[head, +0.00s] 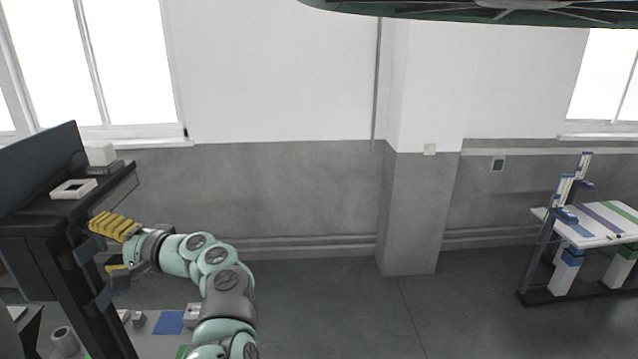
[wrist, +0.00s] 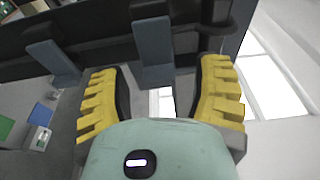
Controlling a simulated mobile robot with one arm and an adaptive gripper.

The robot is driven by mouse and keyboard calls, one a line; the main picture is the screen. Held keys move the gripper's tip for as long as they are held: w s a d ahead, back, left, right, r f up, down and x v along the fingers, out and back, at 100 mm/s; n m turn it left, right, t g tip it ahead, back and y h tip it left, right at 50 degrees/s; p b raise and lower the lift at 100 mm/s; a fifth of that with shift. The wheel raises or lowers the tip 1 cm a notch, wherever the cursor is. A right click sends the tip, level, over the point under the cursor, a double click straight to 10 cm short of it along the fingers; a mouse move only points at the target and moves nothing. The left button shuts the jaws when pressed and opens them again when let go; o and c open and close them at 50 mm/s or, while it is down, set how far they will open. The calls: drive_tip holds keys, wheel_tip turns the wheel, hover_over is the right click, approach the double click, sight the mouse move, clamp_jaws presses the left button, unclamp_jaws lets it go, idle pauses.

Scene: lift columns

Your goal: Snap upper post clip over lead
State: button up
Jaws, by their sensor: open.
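The dark post (head: 75,300) of the bench at left carries two grey-blue clips. The upper post clip (head: 88,250) also shows in the wrist view (wrist: 152,48), sticking out from the post just beyond and between my fingers. The lower clip (wrist: 50,50) is further left there and also shows in the head view (head: 101,301). My gripper (head: 114,248) has yellow fingers, spread wide and empty; it also shows in the wrist view (wrist: 160,98), apart from the clip. A thin dark line (head: 134,187), perhaps the lead, hangs at the shelf's end. Whether any lead lies in the clip cannot be told.
A dark shelf (head: 40,215) above holds a white frame-like piece (head: 74,189) and a white block (head: 101,154). A lower surface holds a blue square (head: 169,322) and small grey parts. A white table (head: 600,230) stands far right. The middle floor is clear.

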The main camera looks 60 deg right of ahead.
drive_tip(key=shift+w+a, duration=0.3)
drive_tip(key=shift+w, duration=0.35)
drive_tip(key=shift+o, duration=0.2)
clamp_jaws()
drive_tip(key=shift+d+f, duration=0.1)
drive_tip(key=shift+f, duration=0.05)
